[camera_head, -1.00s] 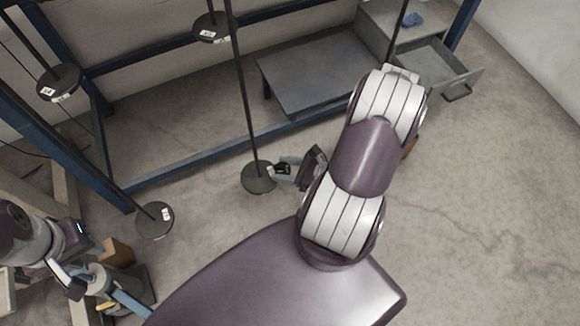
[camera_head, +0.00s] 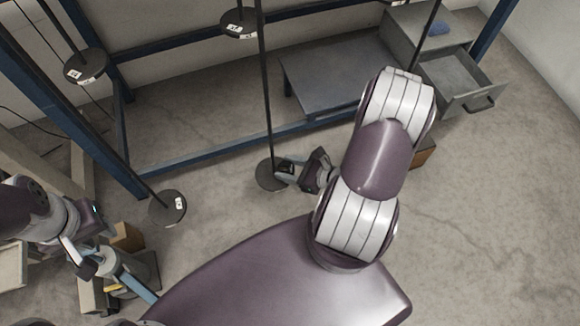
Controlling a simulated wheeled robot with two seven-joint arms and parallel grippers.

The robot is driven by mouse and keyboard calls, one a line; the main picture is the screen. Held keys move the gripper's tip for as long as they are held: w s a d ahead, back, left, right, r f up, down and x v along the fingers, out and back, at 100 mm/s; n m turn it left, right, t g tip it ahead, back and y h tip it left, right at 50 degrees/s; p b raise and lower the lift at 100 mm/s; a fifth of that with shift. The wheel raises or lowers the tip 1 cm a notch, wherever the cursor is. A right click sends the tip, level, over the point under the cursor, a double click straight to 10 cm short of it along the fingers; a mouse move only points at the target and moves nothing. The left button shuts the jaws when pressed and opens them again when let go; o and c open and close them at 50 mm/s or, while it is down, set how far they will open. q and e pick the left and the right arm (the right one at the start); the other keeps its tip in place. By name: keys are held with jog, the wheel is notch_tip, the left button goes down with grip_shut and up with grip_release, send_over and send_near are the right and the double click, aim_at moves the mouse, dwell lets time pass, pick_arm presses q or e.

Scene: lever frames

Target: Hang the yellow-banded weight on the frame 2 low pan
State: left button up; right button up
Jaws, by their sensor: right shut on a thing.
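My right gripper (camera_head: 284,172) is shut at a dark round low pan (camera_head: 268,182), which hangs at the foot of a long dark rod in the middle of the view. Its fingers overlap the pan's right edge. What it holds is mostly hidden, and I see no yellow band there. Another low dark pan (camera_head: 167,208) hangs further left. Two higher pans, one at the upper left (camera_head: 84,66) and one at the top middle (camera_head: 238,23), carry white labels. I cannot read the frame numbers. My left gripper (camera_head: 84,258) is at the lower left, its jaws unclear.
Blue frame beams (camera_head: 190,160) run behind the pans. A grey platform (camera_head: 335,80) stands behind, and an open drawer (camera_head: 465,82) juts out at upper right. A brown block (camera_head: 424,152) is partly behind my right arm. Small boxes (camera_head: 128,236) and a yellow item (camera_head: 112,288) lie lower left.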

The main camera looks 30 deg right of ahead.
aim_at(277, 170)
jog(key=shift+w+a, duration=0.6)
jog(key=shift+a, duration=0.3)
jog(key=shift+w+a, duration=0.15)
jog(key=shift+a, duration=0.1)
jog(key=shift+w+a, duration=0.2)
jog(key=shift+a, duration=0.05)
jog(key=shift+f, duration=0.5)
dwell(0.5)
jog(key=o, duration=1.2)
